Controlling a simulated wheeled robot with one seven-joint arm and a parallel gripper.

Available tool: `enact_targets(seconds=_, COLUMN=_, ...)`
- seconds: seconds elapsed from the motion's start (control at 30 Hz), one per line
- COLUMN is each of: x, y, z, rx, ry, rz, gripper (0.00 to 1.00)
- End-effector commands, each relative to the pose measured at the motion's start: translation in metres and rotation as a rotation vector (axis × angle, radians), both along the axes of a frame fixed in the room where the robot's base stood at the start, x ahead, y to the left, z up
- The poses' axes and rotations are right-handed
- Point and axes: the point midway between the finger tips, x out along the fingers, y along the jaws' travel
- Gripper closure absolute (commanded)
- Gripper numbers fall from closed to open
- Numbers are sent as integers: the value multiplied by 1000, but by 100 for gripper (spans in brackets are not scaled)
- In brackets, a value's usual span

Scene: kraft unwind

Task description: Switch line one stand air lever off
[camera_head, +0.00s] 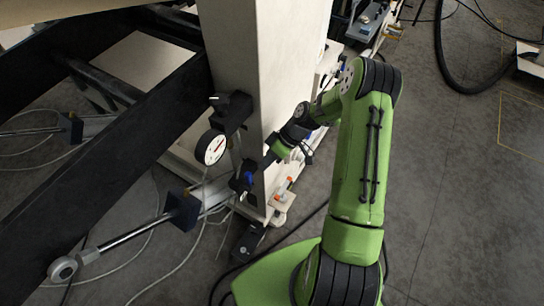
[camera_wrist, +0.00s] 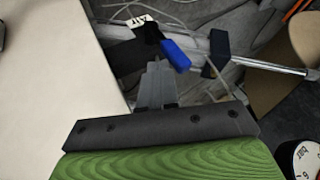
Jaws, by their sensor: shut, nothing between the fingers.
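The air lever has a blue handle (camera_wrist: 175,54) in the wrist view, joined to a dark valve body (camera_wrist: 147,32) beside a white label (camera_wrist: 139,20) that reads AIR upside down. The blue handle also shows small in the head view (camera_head: 248,180), low on the stand. My gripper (camera_wrist: 157,66) is shut with nothing in it, and its fingertips point at the valve, just left of and below the blue handle in the wrist view. I cannot tell whether they touch it. In the head view my gripper (camera_head: 270,159) reaches the stand's right side, its tips partly hidden.
The cream stand column (camera_head: 238,70) rises beside the arm. A round gauge (camera_head: 211,147) is mounted near the lever. A cylinder rod (camera_head: 128,233), thin cables and dark beams lie to the left. An orange-capped part (camera_head: 284,188) sits at the stand's foot. Open floor (camera_head: 455,150) lies right.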

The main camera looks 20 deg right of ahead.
Motion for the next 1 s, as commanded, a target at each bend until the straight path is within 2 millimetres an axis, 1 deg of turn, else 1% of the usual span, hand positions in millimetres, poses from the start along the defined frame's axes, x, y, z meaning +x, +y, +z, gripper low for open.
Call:
enact_targets(seconds=0.03, x=-1, y=7, z=-10, rx=2, ry=3, rz=2, gripper=100)
enact_targets(seconds=0.1, x=0, y=13, z=-19, rx=2, ry=2, rz=2, gripper=100)
enact_targets(seconds=0.27, x=1, y=21, z=-29, rx=0, ry=0, rz=0, gripper=100)
enact_targets(seconds=0.67, x=1, y=22, z=-30, rx=-4, ry=-2, rz=0, gripper=100)
enact_targets(seconds=1.0, x=3, y=20, z=-28, rx=-50, ry=-35, rz=0, gripper=100)
